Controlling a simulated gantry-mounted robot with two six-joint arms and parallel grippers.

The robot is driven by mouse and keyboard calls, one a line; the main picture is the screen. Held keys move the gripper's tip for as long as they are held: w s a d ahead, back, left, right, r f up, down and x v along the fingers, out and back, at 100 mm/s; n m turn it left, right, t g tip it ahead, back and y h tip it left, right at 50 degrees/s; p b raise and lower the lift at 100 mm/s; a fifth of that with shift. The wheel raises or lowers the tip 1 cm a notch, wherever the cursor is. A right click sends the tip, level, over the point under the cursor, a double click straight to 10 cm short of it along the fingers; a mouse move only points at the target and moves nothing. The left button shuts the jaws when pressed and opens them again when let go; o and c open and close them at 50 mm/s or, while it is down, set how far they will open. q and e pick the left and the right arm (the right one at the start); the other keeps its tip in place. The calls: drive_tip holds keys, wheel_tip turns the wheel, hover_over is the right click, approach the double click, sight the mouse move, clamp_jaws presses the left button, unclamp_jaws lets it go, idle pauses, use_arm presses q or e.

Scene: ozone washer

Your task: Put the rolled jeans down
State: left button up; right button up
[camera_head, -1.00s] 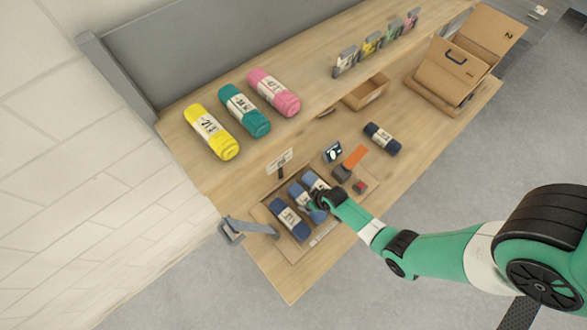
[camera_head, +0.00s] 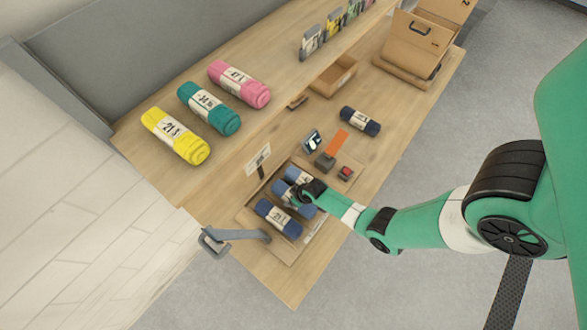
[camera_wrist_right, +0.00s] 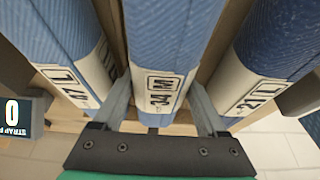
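Three blue rolled jeans lie side by side in a shallow tray (camera_head: 287,257) on the table. My right gripper (camera_head: 302,192) is down at the middle roll and hides part of it. In the right wrist view the middle roll (camera_wrist_right: 168,45), labelled 34 M, lies between my fingers (camera_wrist_right: 162,90). Both fingertips appear to touch its sides. The near roll (camera_head: 278,220) also shows in the head view. My left gripper is not in view.
Yellow (camera_head: 175,135), teal (camera_head: 209,108) and pink (camera_head: 239,84) rolls lie behind. A grey bracket (camera_head: 235,236) is at the left, cardboard boxes (camera_head: 418,45) far right.

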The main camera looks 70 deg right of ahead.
clamp_jaws()
